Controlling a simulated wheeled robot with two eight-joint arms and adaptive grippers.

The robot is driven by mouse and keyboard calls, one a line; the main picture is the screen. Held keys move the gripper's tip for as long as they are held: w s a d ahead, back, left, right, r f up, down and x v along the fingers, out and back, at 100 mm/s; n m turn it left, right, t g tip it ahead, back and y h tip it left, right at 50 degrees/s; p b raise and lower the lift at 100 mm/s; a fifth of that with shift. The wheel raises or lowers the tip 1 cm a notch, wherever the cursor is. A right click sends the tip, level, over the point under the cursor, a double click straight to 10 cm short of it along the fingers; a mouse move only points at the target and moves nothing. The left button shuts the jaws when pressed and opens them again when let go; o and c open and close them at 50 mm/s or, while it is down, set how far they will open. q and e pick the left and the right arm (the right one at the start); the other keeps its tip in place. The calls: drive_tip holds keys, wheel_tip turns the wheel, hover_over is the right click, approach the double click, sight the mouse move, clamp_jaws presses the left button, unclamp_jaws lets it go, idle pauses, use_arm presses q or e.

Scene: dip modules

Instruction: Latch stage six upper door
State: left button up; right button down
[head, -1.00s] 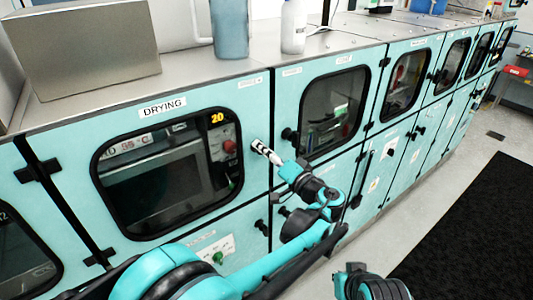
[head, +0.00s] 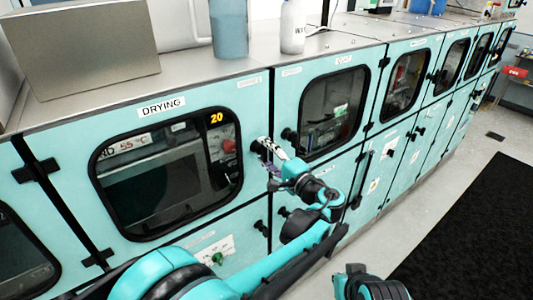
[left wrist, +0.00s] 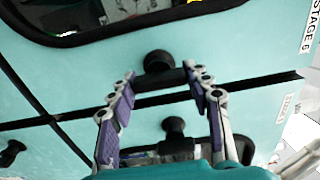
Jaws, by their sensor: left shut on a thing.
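The stage six upper door is the teal door (head: 225,255) marked DRYING, with a dark window; it lies flush with the panels around it. Its STAGE 6 label (left wrist: 309,30) shows at the right edge of the left wrist view. My left gripper (head: 268,150) is at the right edge of this door. In the left wrist view my left gripper (left wrist: 162,78) has its two purple-padded fingers shut on the door's black latch (left wrist: 158,62). The latch's bar lies between the fingertips, roughly along the door seam. My right gripper is not in view.
The neighbouring door has its own black latch (head: 289,135) just across the seam, also in the left wrist view (left wrist: 174,128). A lower latch (head: 260,226) sits below. A metal box (head: 85,55) and bottles stand on the cabinet top. A black mat (head: 475,235) lies on the floor.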

use_arm(q)
drive_tip(key=shift+a+r, duration=0.1)
idle(0.3)
drive_tip(key=o, duration=0.9)
drive_tip(key=shift+o, duration=1.4)
drive_tip(key=shift+w+a, duration=0.1)
drive_tip(key=shift+w, duration=0.05)
